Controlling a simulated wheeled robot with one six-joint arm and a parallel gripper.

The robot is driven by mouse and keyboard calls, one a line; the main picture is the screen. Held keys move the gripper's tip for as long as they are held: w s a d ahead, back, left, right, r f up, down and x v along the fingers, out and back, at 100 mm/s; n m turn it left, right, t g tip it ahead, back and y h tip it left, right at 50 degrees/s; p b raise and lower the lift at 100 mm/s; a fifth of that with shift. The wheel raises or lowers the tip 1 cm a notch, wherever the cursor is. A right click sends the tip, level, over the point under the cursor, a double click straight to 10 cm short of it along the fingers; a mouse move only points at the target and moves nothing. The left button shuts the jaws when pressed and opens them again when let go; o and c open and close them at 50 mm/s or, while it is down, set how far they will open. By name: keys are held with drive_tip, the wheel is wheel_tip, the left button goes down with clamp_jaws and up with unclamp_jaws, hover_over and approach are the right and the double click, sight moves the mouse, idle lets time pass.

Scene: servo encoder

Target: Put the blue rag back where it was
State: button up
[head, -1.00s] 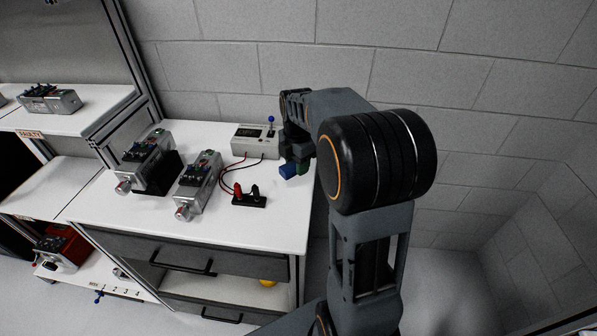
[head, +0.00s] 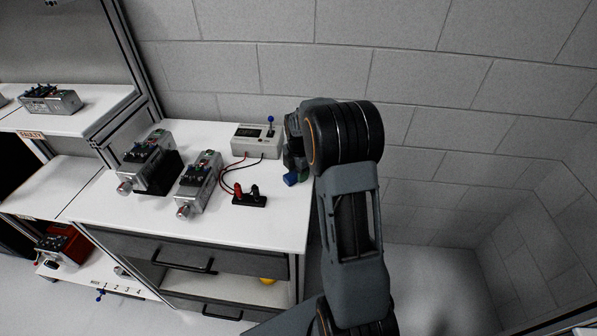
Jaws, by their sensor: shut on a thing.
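The blue rag (head: 291,179) is a small blue piece low at the right end of the white table top. My gripper (head: 297,172) is just above it, partly hidden behind my own arm, and is shut on the rag. Only part of the rag shows. I cannot tell whether the rag touches the table.
On the white table (head: 250,224) stand a grey meter box (head: 257,141) wired to a black terminal block (head: 250,200), and two silver motor units (head: 198,183), (head: 150,160). A drawer (head: 185,255) is below. Table space in front of the rag is clear.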

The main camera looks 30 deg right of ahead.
drive_tip(key=shift+f, duration=0.2)
drive_tip(key=o, duration=1)
drive_tip(key=shift+o, duration=0.2)
wheel_tip(320, 180, up, 12)
drive_tip(key=s+a+r+m+t, duration=0.2)
drive_tip(key=s+a+r+m, duration=0.2)
drive_tip(key=s+a+m, duration=0.5)
drive_tip(key=s+a+f+m+t, duration=0.1)
drive_tip(key=s+m, duration=0.4)
drive_tip(key=s, duration=0.1)
drive_tip(key=s+a+f+m, duration=0.2)
drive_tip(key=s+m, duration=0.4)
drive_tip(key=shift+a+t, duration=0.25)
drive_tip(key=shift+t, duration=0.15)
